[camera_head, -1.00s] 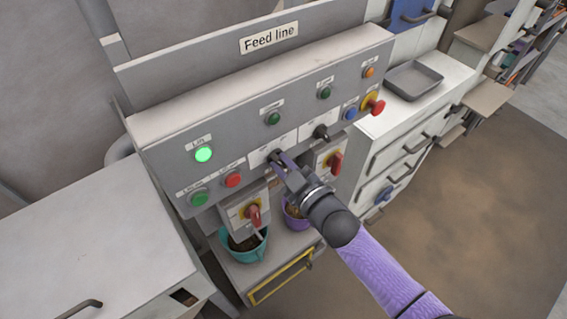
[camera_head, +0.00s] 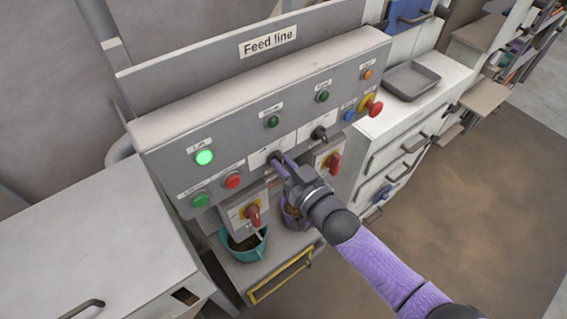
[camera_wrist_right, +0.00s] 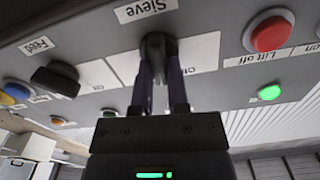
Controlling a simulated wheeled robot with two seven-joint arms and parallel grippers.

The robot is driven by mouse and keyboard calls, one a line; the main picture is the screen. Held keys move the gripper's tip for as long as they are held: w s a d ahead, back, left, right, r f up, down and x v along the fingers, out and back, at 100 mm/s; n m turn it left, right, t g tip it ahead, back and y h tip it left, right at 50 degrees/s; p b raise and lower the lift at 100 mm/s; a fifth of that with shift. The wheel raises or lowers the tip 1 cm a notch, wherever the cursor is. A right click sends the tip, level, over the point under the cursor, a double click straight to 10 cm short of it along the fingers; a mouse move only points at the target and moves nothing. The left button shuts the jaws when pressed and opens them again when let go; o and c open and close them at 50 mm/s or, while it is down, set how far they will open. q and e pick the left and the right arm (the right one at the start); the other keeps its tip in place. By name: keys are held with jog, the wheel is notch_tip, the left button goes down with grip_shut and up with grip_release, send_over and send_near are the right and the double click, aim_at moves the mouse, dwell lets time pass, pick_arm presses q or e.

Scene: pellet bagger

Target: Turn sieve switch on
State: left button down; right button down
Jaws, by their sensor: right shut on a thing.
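The sieve switch (camera_wrist_right: 155,42) is a dark rotary knob on a white plate below the "Sieve" label, seen upside down in the right wrist view. My right gripper (camera_wrist_right: 158,62) is shut on this knob, one finger on each side. In the head view the right gripper (camera_head: 283,162) reaches the panel from the lower right and partly covers the sieve switch (camera_head: 273,156). I cannot tell the knob's exact angle. The green lamp above it (camera_head: 272,121) looks dark. My left gripper is not in view.
The Feed line panel (camera_head: 220,140) also carries a lit green lamp (camera_head: 204,157), a red button (camera_head: 232,180), the dark feed knob (camera_head: 319,133) and a red emergency stop (camera_head: 373,107). Two red-handled switches and buckets sit below. Open floor lies at right.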

jog(key=shift+w+m, duration=0.1)
jog(key=shift+m, duration=2)
jog(key=c, duration=0.6)
grip_release()
jog(key=shift+d, duration=0.1)
jog(key=v, duration=1)
